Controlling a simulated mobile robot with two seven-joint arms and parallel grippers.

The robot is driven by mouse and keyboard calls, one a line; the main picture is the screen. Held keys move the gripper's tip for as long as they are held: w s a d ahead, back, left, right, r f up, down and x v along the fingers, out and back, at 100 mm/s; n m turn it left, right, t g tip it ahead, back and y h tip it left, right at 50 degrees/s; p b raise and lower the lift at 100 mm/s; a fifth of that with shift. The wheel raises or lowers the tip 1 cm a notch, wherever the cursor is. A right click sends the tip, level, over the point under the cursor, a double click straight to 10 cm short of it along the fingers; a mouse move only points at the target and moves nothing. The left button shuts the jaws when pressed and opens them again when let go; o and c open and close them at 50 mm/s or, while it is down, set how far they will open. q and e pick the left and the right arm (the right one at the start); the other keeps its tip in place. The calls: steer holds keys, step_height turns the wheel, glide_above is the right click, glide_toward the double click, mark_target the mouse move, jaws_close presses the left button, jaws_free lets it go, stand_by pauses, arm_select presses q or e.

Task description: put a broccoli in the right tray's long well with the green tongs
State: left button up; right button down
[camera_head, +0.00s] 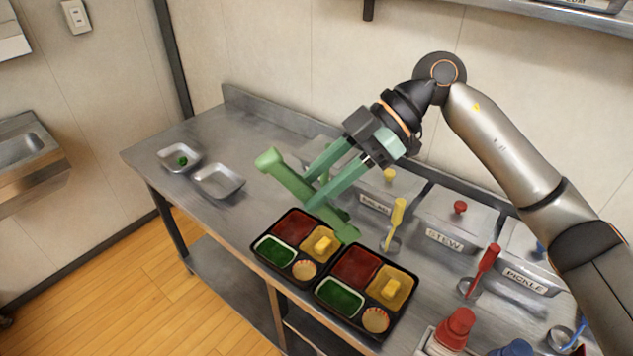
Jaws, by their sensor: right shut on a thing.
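My right gripper (312,190) is shut on the green tongs (288,181), which hang slanted above the counter. Their lower end is over the back edges of the two trays; I cannot tell whether anything is between their tips. One broccoli (182,161) lies in the left metal dish (166,152) at the counter's left end, well away from the tongs. The right tray (401,320) is black, with red, yellow and green wells and a small round cup. The left tray (256,253) beside it looks the same. My left gripper is not in view.
An empty-looking metal dish (218,181) stands right of the broccoli dish. Labelled containers, including stew (445,238) and pickle (524,281), line the back. A yellow-handled tool (397,212) and a red-handled tool (487,259) stand before them.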

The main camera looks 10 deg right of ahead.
step_height(320, 180, down, 18)
steer(key=b, duration=0.6)
steer(key=shift+b, duration=0.3)
steer(key=shift+p, duration=0.55)
